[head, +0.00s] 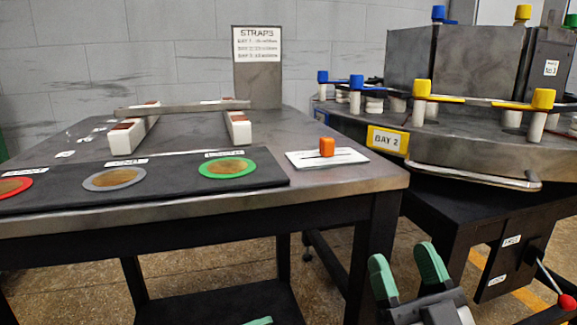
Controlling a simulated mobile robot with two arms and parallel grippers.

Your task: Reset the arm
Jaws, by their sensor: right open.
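My right gripper (406,269) is at the bottom right, its two green fingers pointing up and standing apart. It is open with nothing between the fingers. It is in front of the gap between the table and the bay unit, lower in the picture than the tabletop and touching nothing that I can see. A small green tip (258,321), probably of my left gripper, shows at the bottom edge. The rest of that gripper is out of frame.
A steel table (330,190) holds a black mat (60,190) with coloured discs, a white card (345,158) bearing an orange block (327,147), and a bar (180,108) across two supports. The BAY 2 unit (470,150) with a handle rail (475,176) stands right. A red-knobbed lever (566,301) is lower right.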

